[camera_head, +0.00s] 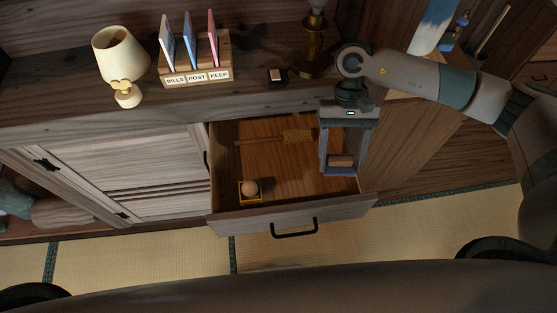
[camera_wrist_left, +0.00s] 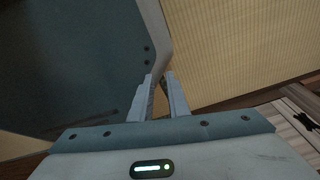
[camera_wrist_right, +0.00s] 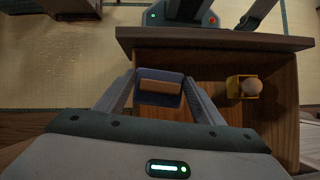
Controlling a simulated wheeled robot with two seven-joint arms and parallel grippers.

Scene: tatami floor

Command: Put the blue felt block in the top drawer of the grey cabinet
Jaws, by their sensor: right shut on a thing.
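The grey wooden cabinet's top drawer (camera_head: 290,218) is pulled open. My right gripper (camera_head: 342,166) points down into the drawer's right side. It is shut on the blue felt block (camera_head: 337,170), which has a brown strip on top. In the right wrist view the block (camera_wrist_right: 160,99) sits between the two fingers, inside the drawer outline. I cannot tell whether it touches the drawer floor. My left gripper (camera_wrist_left: 160,78) is empty in its wrist view, with a narrow gap between its fingers, and is out of the head view.
A small yellow box with a round ball (camera_head: 250,188) sits in the drawer's front left corner. A brown brush-like thing (camera_head: 297,137) lies at the drawer's back. On the cabinet top stand a lamp (camera_head: 121,52), a letter rack (camera_head: 195,75) and a brass stand (camera_head: 315,45).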

